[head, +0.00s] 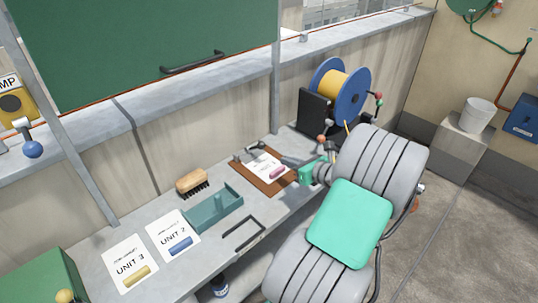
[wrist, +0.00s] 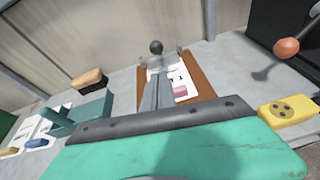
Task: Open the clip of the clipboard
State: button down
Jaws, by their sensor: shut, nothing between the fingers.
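The brown clipboard (head: 277,184) lies on the grey bench, with a white sheet and a pink block on it. In the wrist view the board (wrist: 203,84) shows beyond my fingers. Its clip (head: 240,157) is at the far end, a grey metal piece with a dark round knob (wrist: 156,47). The clip looks down, but its exact angle is unclear. My gripper (head: 284,158) reaches over the board from the right, its fingers together and empty. In the wrist view the closed fingers (wrist: 157,88) point toward the knob and hide part of the sheet and clip. Contact cannot be told.
A teal tray (head: 212,212), a brush (head: 192,183) and sheets marked Unit 2 (head: 173,235) and Unit 3 (head: 130,262) lie left of the board. A blue cable reel (head: 327,77) stands behind it to the right. A wall rises behind the bench.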

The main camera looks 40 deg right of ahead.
jog(key=x, duration=1)
jog(key=shift+r+p, duration=0.15)
jog(key=shift+p, duration=0.2)
